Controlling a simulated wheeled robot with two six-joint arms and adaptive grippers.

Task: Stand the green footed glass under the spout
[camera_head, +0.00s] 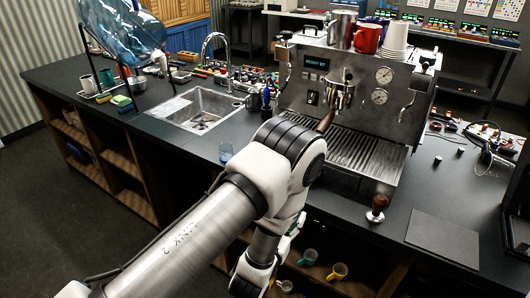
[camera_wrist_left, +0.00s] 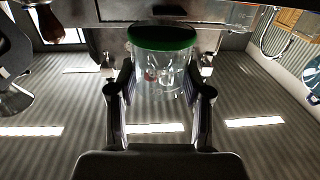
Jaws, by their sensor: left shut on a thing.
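My left gripper (camera_wrist_left: 158,108) is closed around the clear body of the green footed glass (camera_wrist_left: 150,80), one finger on each side. The glass's green disc (camera_wrist_left: 162,38) is toward the top of the left wrist view. I cannot make out the spout itself clearly. My right gripper does not show.
A small blue glass (camera_head: 225,152) stands on the counter beside the sink (camera_head: 203,108). A wood-handled tamper (camera_head: 377,208) stands right of my arm, near a dark mat (camera_head: 443,237). Several mugs (camera_head: 338,271) sit on the shelf below. A red mug (camera_head: 367,38) is on top of the brewer.

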